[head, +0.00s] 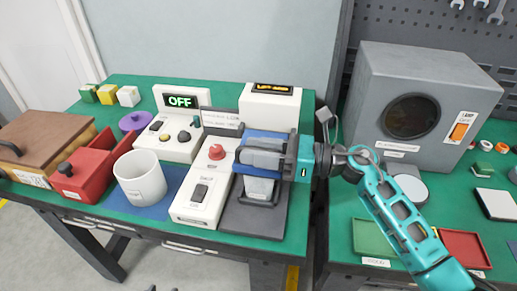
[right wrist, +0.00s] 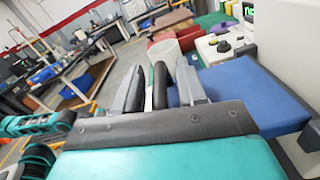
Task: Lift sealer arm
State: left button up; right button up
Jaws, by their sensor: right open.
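The sealer stands at the front right of the green table, with a white control body (head: 195,204) and a dark grey base (head: 240,221). Its blue sealer arm (head: 267,136) lies behind my right gripper in the head view; the blue block (right wrist: 262,92) also shows large in the right wrist view. My right gripper (head: 241,158) reaches in from the right over the sealer. In the right wrist view its open fingers (right wrist: 160,90) stand on either side of a black bar (right wrist: 160,74), apparently the arm's handle. Contact cannot be told. My left gripper is not in view.
A white cup (head: 140,181), a red box (head: 84,174) and a brown lidded box (head: 45,145) stand left of the sealer. A white unit reading OFF (head: 181,122) stands behind. A grey chamber (head: 420,95) and small trays occupy the right table.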

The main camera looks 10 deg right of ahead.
grip_shut()
dwell(0.4)
jog(key=shift+w+d+r+m+p, duration=0.1)
jog(key=shift+w+r+m+p, duration=0.2)
jog(key=shift+r+m+p, duration=0.45)
jog(key=shift+w+d+r+m+p, duration=0.1)
jog(key=shift+w+r+m+p, duration=0.25)
jog(key=shift+r+m, duration=0.25)
jog(key=shift+w+d+r+b, duration=0.15)
jog(key=shift+w+d+r, duration=0.05)
jog(key=shift+w+r, duration=0.3)
jog(key=shift+w+d+r+b, duration=0.15)
jog(key=shift+w+r, duration=0.25)
jog(key=shift+r, duration=0.1)
jog(key=shift+w+d+r+m, duration=0.15)
jog(key=shift+w+r+m, duration=0.3)
jog(key=shift+w+m, duration=0.1)
jog(key=shift+w, duration=0.1)
jog(key=shift+d+m, duration=0.1)
jog(key=shift+m, duration=0.2)
